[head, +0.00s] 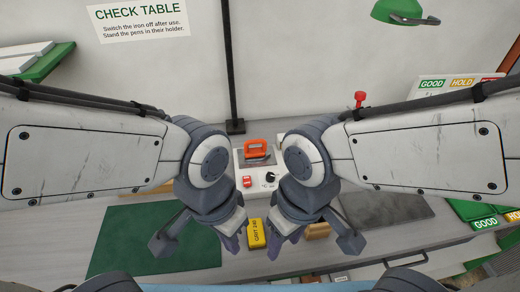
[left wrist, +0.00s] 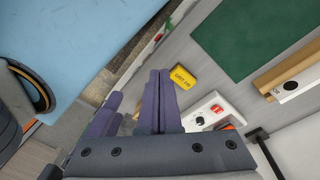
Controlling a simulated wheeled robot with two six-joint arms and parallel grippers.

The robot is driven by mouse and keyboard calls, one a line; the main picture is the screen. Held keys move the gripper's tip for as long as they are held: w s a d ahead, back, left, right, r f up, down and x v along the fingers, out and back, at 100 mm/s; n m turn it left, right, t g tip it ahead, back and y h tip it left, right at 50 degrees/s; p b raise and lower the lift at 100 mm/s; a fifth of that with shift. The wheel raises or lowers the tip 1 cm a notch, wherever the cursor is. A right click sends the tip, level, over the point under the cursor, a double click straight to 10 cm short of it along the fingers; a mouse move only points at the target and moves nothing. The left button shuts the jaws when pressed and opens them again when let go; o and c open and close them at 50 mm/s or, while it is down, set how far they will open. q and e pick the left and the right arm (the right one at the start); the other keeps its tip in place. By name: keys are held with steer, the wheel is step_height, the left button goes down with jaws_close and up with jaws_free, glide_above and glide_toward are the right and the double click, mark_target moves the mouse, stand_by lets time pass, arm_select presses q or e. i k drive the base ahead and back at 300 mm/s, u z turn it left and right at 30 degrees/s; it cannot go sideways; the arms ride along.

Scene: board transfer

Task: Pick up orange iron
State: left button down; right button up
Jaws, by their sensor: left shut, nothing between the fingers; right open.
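The orange iron (head: 256,148) sits at the back of a white station (head: 257,182) with a red switch and a black knob, between my two arms in the head view. Only an orange edge (left wrist: 229,127) shows in the left wrist view, partly hidden. My left gripper (head: 230,241) is shut and empty, in front of the station and to its left; its fingers (left wrist: 158,102) are together in the wrist view. My right gripper (head: 283,242) is open, in front of the station and to its right. Neither gripper touches the iron.
A yellow block (head: 256,234) lies between the grippers, near the table's front. A tan block (head: 317,230) is right of it. A green mat (head: 125,240) lies at left, a dark grey mat (head: 385,208) at right. A black post (head: 231,70) stands behind.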

mark_target(261, 154)
steer(key=u, duration=1.2)
steer(key=k, duration=1.75)
steer(key=z, duration=1)
steer(key=i, duration=1.65)
steer(key=u, duration=0.05)
